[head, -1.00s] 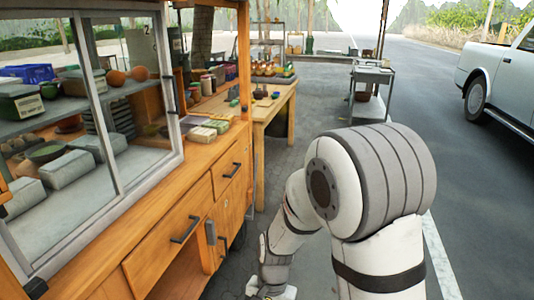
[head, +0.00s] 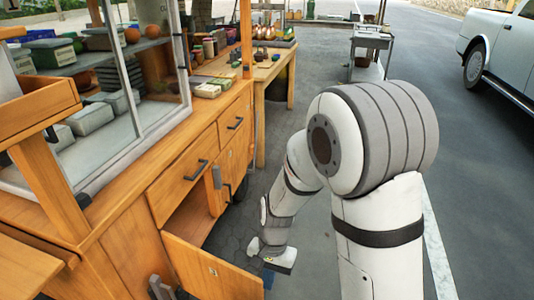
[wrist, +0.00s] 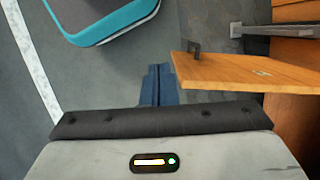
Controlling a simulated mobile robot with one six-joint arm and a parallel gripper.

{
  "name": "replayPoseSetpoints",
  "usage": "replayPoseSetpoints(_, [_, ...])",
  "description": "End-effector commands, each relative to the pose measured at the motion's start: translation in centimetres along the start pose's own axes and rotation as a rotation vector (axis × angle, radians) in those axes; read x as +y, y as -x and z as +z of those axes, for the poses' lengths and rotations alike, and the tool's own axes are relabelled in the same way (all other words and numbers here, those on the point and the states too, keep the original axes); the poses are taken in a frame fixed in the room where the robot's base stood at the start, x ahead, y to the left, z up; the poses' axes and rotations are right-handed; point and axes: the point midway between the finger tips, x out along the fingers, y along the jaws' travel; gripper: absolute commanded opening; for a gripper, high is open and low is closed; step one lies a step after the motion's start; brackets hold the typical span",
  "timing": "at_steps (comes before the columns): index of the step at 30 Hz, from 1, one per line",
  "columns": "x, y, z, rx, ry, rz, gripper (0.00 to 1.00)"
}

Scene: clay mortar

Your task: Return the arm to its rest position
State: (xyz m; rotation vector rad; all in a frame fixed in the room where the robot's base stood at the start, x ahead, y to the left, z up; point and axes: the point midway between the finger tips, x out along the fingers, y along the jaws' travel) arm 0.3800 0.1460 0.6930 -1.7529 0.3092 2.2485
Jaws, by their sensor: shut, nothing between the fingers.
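My arm shows at the right of the head view, with its shoulder high and its forearm hanging down in front. My gripper is at the low end of that forearm; only a small blue part of it (head: 268,279) shows beside the open cabinet door (head: 213,272). In the wrist view, my gripper's blue fingers (wrist: 159,84) are together with nothing between them. They hang over grey pavement, just left of the edge of the wooden door (wrist: 245,72). I cannot tell the exact gap to the door.
The wooden food cart (head: 120,215) with its glass case fills the left, its lower cabinet open. A wooden table (head: 262,84) and a grey metal cart (head: 371,42) stand behind. A white pickup (head: 500,55) is at far right. Open pavement lies between.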

Motion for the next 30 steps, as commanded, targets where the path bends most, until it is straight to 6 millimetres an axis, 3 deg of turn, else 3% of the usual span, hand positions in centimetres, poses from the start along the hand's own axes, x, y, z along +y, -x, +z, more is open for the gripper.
replayPoseSetpoints(11, [2.3, 7.4, 1.0, 0.075, 0.076, -0.035, 0.00])
replayPoseSetpoints(16, [4.1, 11.8, 1.8, 0.126, 0.121, -0.050, 0.00])
replayPoseSetpoints(20, [6.2, 16.6, 3.0, 0.187, 0.168, -0.061, 0.00])
replayPoseSetpoints(24, [9.5, 22.8, 5.1, 0.279, 0.233, -0.058, 0.00])
replayPoseSetpoints(30, [13.7, 29.1, 8.2, 0.397, 0.310, -0.028, 0.00])
